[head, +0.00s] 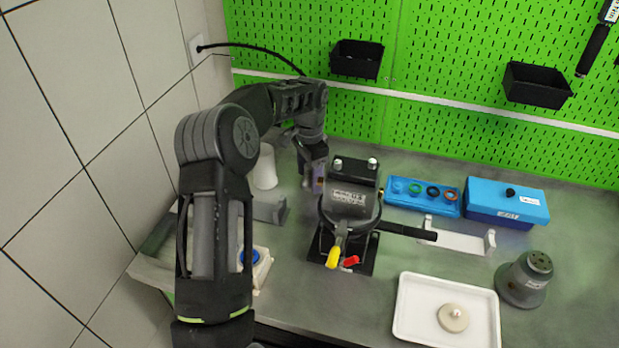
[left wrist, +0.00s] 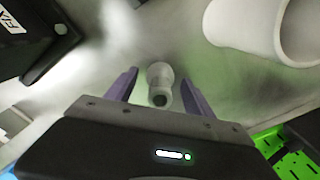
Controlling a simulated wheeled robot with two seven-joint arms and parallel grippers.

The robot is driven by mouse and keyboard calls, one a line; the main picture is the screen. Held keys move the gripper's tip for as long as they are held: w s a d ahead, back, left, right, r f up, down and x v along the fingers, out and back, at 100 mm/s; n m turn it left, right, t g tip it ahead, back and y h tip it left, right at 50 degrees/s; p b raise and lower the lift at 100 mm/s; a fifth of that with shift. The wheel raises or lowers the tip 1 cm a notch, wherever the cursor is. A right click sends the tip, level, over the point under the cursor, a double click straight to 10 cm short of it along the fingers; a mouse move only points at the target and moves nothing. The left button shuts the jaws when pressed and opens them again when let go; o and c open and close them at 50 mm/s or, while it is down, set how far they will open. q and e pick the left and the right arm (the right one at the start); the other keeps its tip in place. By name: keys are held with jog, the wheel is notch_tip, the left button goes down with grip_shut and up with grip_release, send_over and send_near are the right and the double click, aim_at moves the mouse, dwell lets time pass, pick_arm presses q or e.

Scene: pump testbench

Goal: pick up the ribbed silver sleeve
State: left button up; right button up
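A small pale silver sleeve-like piece (left wrist: 159,76) stands on the bench in the left wrist view, with a dark round opening. Ribs on it are too small to tell. My left gripper (left wrist: 160,80) is open, with one purple finger on each side of the piece and visible gaps between. In the head view my left gripper (head: 317,184) points down behind and left of the pump, and the silver piece is hidden there. My right gripper is not in view.
A white cup-like cylinder (head: 265,168) is left of my left gripper and also shows in the left wrist view (left wrist: 250,25). The dark pump (head: 350,200) stands close on the right. A blue tray of rings (head: 423,197), a blue box (head: 507,203) and a white tray (head: 412,318) lie further right.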

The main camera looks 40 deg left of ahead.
pick_arm(q)
grip_shut()
dwell(0.4)
jog(key=shift+r, duration=0.1)
jog(key=shift+r, duration=0.25)
notch_tip(320, 180, up, 6)
jog(key=shift+w+f+b, duration=0.1)
jog(key=shift+b, duration=0.6)
notch_tip(320, 180, up, 4)
jog(key=shift+f+p, duration=0.15)
jog(key=shift+p, duration=0.5)
jog(key=shift+f, duration=0.1)
jog(key=shift+s, duration=0.2)
